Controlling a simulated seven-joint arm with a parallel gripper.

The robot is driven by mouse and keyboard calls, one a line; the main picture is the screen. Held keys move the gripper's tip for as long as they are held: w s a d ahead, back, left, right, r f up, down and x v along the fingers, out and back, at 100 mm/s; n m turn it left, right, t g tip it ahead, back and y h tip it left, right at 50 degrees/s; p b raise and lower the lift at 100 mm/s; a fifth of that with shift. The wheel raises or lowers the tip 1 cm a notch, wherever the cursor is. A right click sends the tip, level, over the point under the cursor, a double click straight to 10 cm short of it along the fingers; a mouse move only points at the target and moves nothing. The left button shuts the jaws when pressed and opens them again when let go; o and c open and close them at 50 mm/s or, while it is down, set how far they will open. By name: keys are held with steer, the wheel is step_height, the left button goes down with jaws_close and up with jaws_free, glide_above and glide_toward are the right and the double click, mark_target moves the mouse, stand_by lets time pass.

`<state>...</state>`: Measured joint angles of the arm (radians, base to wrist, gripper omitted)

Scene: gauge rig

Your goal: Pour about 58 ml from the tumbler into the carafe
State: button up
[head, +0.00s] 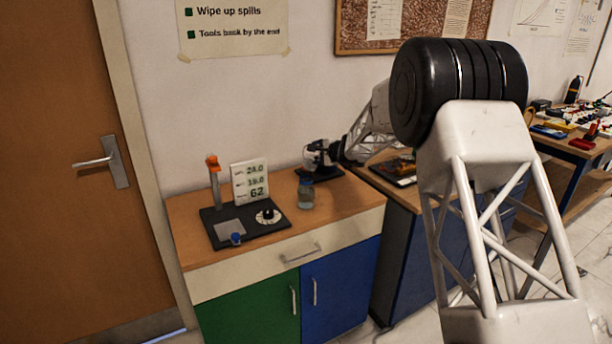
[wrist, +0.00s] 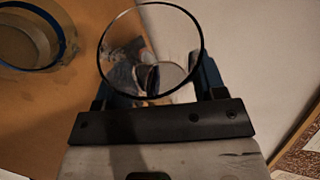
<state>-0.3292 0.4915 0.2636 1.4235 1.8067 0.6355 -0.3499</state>
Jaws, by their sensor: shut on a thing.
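My gripper (head: 322,155) is at the back of the cabinet top. It is shut on the clear tumbler (wrist: 152,50), whose round rim faces the wrist camera. Reflections in the glass hide how much liquid it holds. A clear vessel with a bluish rim, which looks like the carafe (head: 306,194), stands upright on the wooden top, just in front and to the left of my gripper. Its open mouth also shows at the upper left of the wrist view (wrist: 62,52), apart from the tumbler. Its fill level is too small to read.
A dark rig base (head: 247,227) with an orange-topped post, a dial and a small blue item stands left of the carafe. Its display card (head: 249,182) shows figures, with 62 lowest. The wall is close behind. Some bare wood (head: 345,199) lies right of the carafe.

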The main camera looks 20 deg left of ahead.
steer(key=shift+f+m+g, duration=0.25)
steer(key=shift+m+g, duration=0.05)
steer(key=shift+f, duration=0.2)
steer(key=shift+r+m+g, duration=0.1)
steer(key=shift+m+g, duration=0.2)
steer(key=shift+m, duration=0.1)
steer(key=shift+r, duration=0.15)
steer(key=shift+r+m+g, duration=0.1)
steer(key=shift+m+g, duration=0.3)
steer(key=shift+m, duration=0.1)
steer(key=shift+f+m+g, duration=0.4)
steer(key=shift+f+m, duration=0.1)
steer(key=shift+w+f+m+g, duration=0.1)
steer(key=shift+f+m+g, duration=0.2)
steer(key=shift+m, duration=0.1)
steer(key=w+d+f+m+g+y, duration=0.1)
steer(key=w+f+m+g, duration=0.3)
steer(key=f, duration=0.2)
steer(key=shift+m+y, duration=0.3)
steer(key=shift+m, duration=0.1)
